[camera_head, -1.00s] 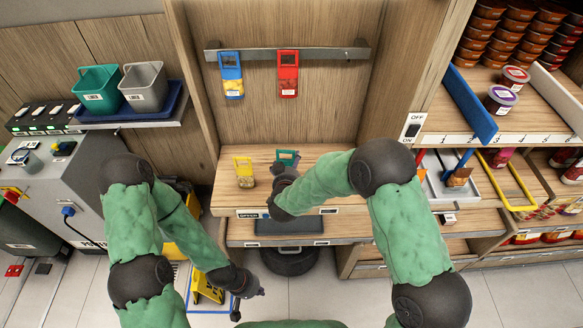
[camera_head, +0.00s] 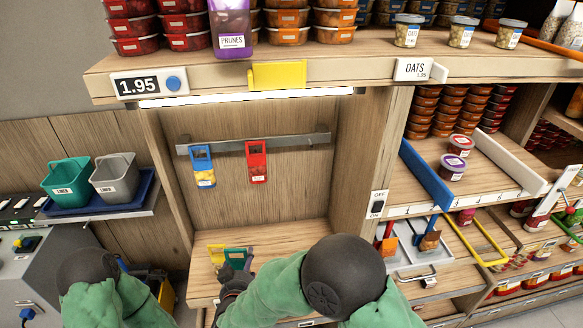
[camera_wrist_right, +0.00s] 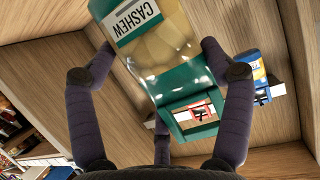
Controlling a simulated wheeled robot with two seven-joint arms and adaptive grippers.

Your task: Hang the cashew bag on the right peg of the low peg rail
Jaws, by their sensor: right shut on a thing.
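The cashew bag (camera_wrist_right: 160,50) has a green header and a clear window with pale nuts; its label is upside down in the right wrist view. My right gripper (camera_wrist_right: 155,75) is shut on it, a finger at each side. In the head view the green bag (camera_head: 238,256) shows at my right gripper (camera_head: 237,275), low in front of the back panel. The grey peg rail (camera_head: 300,143) is above and behind it. A blue bag (camera_head: 203,165) hangs at its left and a red bag (camera_head: 257,161) near its middle; its right stretch looks bare. My left gripper is out of view.
A wooden shelf (camera_head: 290,235) lies below the rail, with side panels at both sides. A lit upper shelf (camera_head: 225,80) with tubs overhangs the alcove. Grey and green bins stand left.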

